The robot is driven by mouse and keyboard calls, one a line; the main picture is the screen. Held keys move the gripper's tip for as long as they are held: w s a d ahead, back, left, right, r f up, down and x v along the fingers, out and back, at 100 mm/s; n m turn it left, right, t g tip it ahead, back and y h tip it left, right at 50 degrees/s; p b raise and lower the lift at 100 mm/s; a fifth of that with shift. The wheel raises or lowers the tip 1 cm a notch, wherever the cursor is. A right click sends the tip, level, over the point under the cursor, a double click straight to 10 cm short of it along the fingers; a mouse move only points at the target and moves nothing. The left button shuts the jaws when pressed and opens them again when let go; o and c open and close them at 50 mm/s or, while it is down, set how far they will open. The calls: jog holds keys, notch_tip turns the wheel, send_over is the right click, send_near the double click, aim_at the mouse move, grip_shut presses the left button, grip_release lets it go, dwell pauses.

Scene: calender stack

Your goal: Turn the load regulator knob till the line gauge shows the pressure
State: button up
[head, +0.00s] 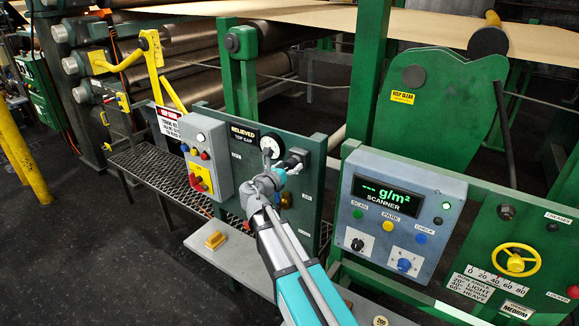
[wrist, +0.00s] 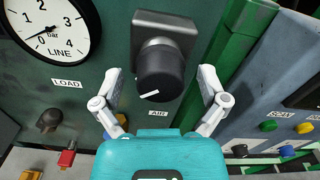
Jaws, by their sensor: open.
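The line gauge (wrist: 50,28) is a round white dial marked in bar, at the upper left of the wrist view; its thin needle points down-left, near 0. It also shows on the green panel in the head view (head: 271,147). A black round knob (wrist: 160,80) with a white mark stands on a square dark base right of the gauge. My gripper (wrist: 159,84) is open, one finger on each side of the knob, with gaps visible. In the head view my gripper (head: 268,182) is in front of the panel, partly hiding it.
A LOAD label (wrist: 66,84) and an AIR label (wrist: 158,112) are on the panel. A dark knob (wrist: 48,120) and a red part (wrist: 67,157) lie lower left. The scanner box (head: 403,215) stands to the right. A grey switch box (head: 205,155) stands left.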

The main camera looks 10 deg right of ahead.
jog(key=c, duration=1.1)
jog(key=shift+c, duration=0.2)
jog(key=shift+m, duration=0.4)
jog(key=m, duration=1.1)
jog(key=shift+m, duration=0.3)
jog(key=m, duration=0.6)
jog(key=shift+s+f, duration=0.1)
jog(key=m, duration=0.6)
jog(key=shift+m, duration=0.4)
